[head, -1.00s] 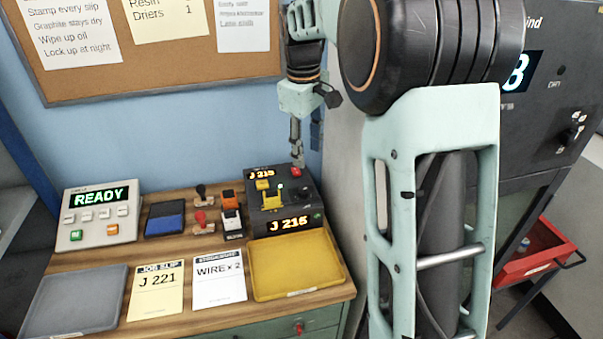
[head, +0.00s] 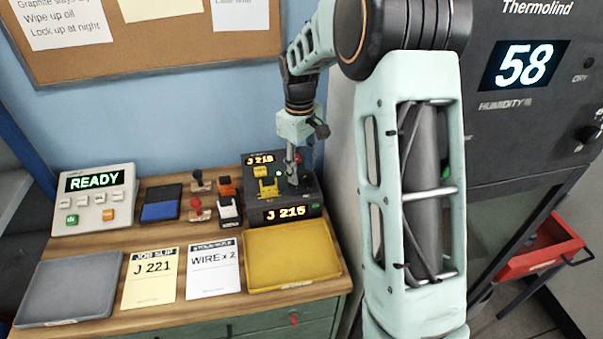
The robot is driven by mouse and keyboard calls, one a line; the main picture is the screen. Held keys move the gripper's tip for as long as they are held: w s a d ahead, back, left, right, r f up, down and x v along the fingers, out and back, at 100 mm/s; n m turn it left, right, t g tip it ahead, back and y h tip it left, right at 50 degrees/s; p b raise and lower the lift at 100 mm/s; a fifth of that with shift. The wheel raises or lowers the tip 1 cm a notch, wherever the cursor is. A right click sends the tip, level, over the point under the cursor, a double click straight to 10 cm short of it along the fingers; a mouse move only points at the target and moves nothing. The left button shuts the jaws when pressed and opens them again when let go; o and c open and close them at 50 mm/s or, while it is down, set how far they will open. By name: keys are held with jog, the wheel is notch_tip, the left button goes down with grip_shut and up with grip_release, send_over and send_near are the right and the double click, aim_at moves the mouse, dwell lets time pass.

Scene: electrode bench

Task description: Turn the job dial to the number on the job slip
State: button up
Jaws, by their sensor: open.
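The job slip (head: 149,277) is a cream card reading "J 221", flat on the wooden bench. The dark job box (head: 250,212) stands at the back right of the bench. Its lit orange front display (head: 285,213) appears to read "J 215", and a smaller top display (head: 260,160) seems to show the same. My gripper (head: 297,181) points down at the right part of the box's top, open. It covers that area, so the dial is not clearly visible, and I cannot tell whether the fingers touch it.
A yellow tray (head: 335,262) lies in front of the box, beside the "WIREx2" card (head: 213,268). A "READY" console (head: 92,220) and grey tray (head: 24,296) are at left. A grey cabinet (head: 480,130) rises at right.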

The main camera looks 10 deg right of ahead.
aim_at(302, 181)
jog(key=shift+f, duration=1.4)
jog(key=shift+c, duration=0.4)
jog(key=shift+w, duration=0.1)
grip_shut()
